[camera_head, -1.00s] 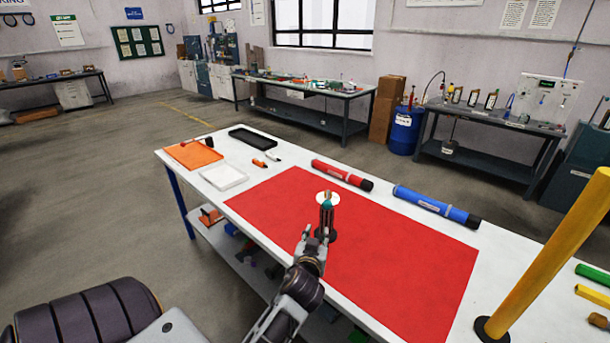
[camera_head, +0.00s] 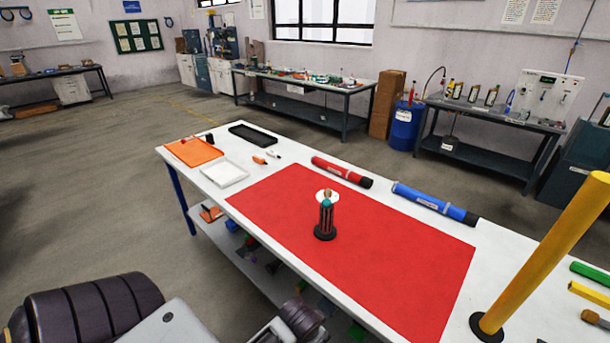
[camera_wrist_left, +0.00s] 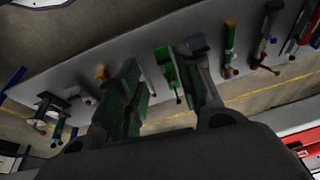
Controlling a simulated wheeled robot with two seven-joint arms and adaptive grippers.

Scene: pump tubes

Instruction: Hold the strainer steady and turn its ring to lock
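The strainer (camera_head: 325,218) stands upright on the red mat (camera_head: 400,250) in the head view. It has a black round foot, a dark body with reddish stripes, a teal part above and a white disc with a tan knob on top. No gripper touches it. My left gripper (camera_wrist_left: 160,70) shows in the left wrist view with its two fingers apart and nothing clear between them. My right gripper is not in view.
A red tube (camera_head: 341,173) and a blue tube (camera_head: 434,205) lie behind the mat. An orange tray (camera_head: 193,151), a white tray (camera_head: 222,175) and a black tray (camera_head: 253,135) lie at the left. A yellow post (camera_head: 545,260) rises at the right. The mat around the strainer is clear.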

